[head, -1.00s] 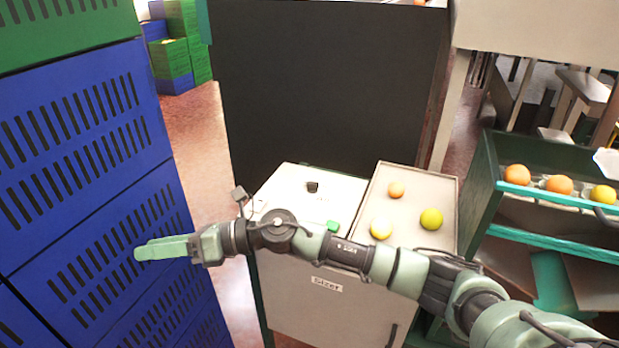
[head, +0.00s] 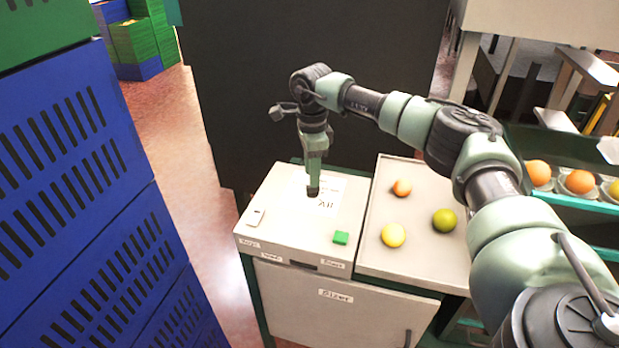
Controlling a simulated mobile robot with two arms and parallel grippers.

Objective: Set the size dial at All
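The size dial (head: 313,192) is a small black knob on the white top of the sizer cabinet (head: 285,195). A white card with the word "All" (head: 326,203) lies just to its right and front. My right gripper (head: 314,183) points straight down with its fingertips at the dial, covering part of it. The fingers overlap in this view, so I cannot tell whether they are open or closed around the knob. Which way the dial points is too small to make out. My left gripper is not in view.
A green button (head: 341,238) and a pale switch (head: 256,217) sit on the cabinet top. A tray (head: 372,242) with several fruits adjoins it on the right. Blue crates (head: 75,180) stand at the left; a dark panel (head: 240,90) stands behind.

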